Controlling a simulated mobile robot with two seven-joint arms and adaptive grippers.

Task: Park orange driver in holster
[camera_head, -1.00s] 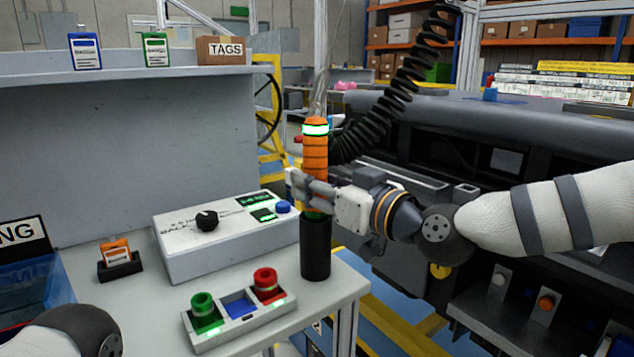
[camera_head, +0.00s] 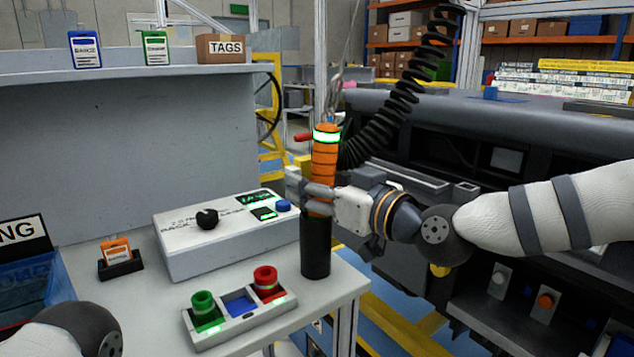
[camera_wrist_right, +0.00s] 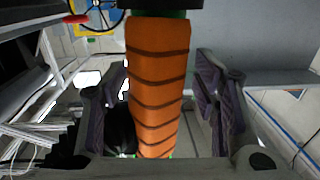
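The orange driver (camera_head: 324,165), with a lit green-white band near its top, stands in the black cylindrical holster (camera_head: 316,248) at the bench's right corner. It leans slightly right, and its lower end is hidden by the holster rim. My right gripper (camera_head: 318,197) is around the driver's lower part, just above the holster. In the right wrist view the driver (camera_wrist_right: 158,85) runs between the two fingers (camera_wrist_right: 165,110), with a visible gap on each side, so the gripper is open. My left arm shows only at the lower left, and its gripper is out of view.
A white control box (camera_head: 220,235) and a tray with green and red pieces (camera_head: 240,312) are left of the holster. A black coiled cable (camera_head: 400,90) hangs behind the driver. The dark dashboard module (camera_head: 480,130) fills the right side.

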